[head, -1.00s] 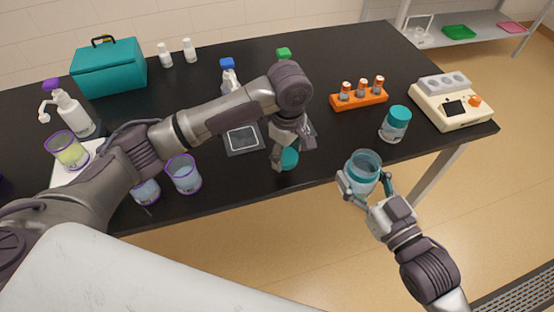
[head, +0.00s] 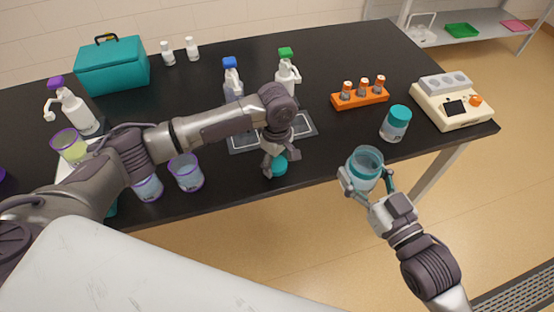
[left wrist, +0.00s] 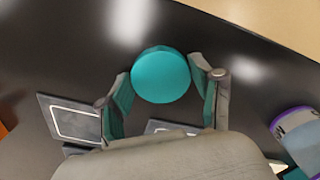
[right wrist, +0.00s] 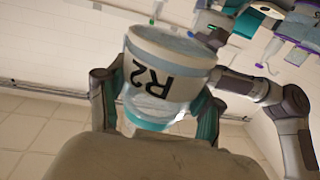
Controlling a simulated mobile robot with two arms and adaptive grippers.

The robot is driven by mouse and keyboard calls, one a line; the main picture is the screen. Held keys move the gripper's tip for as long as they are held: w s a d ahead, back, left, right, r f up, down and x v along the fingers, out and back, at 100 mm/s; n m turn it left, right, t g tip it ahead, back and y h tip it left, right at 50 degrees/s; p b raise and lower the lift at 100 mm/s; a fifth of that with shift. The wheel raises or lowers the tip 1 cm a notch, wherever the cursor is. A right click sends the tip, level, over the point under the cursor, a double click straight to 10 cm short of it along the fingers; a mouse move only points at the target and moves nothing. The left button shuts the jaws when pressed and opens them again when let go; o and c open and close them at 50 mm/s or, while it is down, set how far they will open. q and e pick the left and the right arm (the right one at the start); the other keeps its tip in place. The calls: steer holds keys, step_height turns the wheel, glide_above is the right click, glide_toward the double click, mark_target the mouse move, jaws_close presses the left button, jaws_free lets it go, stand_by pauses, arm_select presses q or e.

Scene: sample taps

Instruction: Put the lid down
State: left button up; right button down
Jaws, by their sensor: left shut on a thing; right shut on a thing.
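My left gripper (head: 277,164) is shut on a round teal lid (head: 280,166), low over or at the black table near its front edge. In the left wrist view the lid (left wrist: 161,74) sits between the two fingers; I cannot tell whether it touches the table. My right gripper (head: 366,188) is shut on an open clear jar (head: 365,166) with a teal band, held off the table's front edge. In the right wrist view the jar (right wrist: 167,68) is marked "R2".
A teal-lidded jar (head: 396,123) stands right of the lid, near an orange vial rack (head: 360,97) and a beige device (head: 452,104). Dark outlined mats (head: 300,125) lie behind my left gripper, with pump bottles. Purple-rimmed beakers (head: 187,173) stand left. The table front between lid and teal-lidded jar is clear.

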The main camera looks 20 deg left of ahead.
mark_target(277, 164)
arm_select(q)
steer(key=o, duration=1.3)
step_height(277, 164, up, 12)
steer(key=shift+r+b, duration=0.15)
steer(key=shift+b, duration=0.6)
arm_select(e)
steer(key=shift+f, duration=0.65)
